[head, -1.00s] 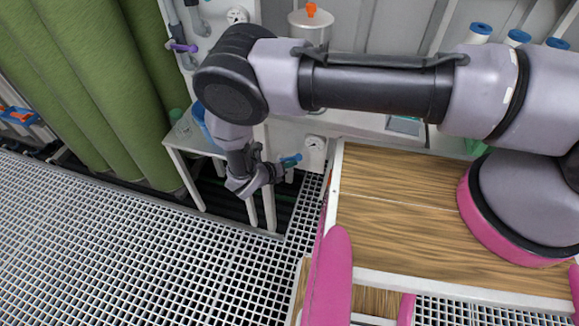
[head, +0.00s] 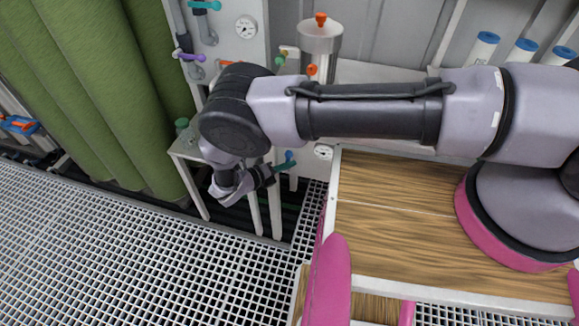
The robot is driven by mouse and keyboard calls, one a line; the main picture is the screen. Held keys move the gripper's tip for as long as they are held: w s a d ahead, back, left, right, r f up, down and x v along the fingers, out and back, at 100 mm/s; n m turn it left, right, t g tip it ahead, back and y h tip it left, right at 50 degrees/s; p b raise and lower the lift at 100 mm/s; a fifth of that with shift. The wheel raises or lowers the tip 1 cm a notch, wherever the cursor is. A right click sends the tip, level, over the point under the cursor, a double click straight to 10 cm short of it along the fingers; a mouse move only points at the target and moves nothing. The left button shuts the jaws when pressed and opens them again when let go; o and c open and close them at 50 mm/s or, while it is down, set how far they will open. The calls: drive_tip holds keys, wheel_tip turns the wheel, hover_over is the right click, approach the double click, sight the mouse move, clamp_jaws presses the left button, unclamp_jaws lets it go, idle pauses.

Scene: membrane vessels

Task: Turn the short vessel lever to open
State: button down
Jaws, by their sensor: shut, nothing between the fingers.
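A blue-teal lever (head: 285,161) sits low on the white equipment, left of a small round gauge (head: 323,152). It slants up to the right. I cannot tell for certain that it is the short vessel lever. My gripper (head: 268,174) is shut with nothing between its fingers. Its tips are at the lower left end of this lever; whether they touch it is too small to tell. My wrist hides part of the white table and pipework behind. A metal vessel (head: 320,45) with an orange knob stands above, behind my arm.
Other handles show: purple (head: 190,56), teal (head: 205,5) and orange (head: 312,70). A larger gauge (head: 246,27) is on the white panel. A white side table (head: 184,155) stands left of my wrist, by the green columns (head: 115,95). The grating floor (head: 130,250) is clear.

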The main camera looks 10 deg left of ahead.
drive_tip(key=shift+w+a+r, duration=0.1)
drive_tip(key=shift+a+r, duration=0.05)
drive_tip(key=shift+a, duration=0.5)
drive_tip(key=d, duration=0.4)
drive_tip(key=s+a, duration=0.6)
drive_tip(key=s, duration=0.1)
drive_tip(key=shift+s, duration=0.4)
drive_tip(key=shift+a, duration=0.1)
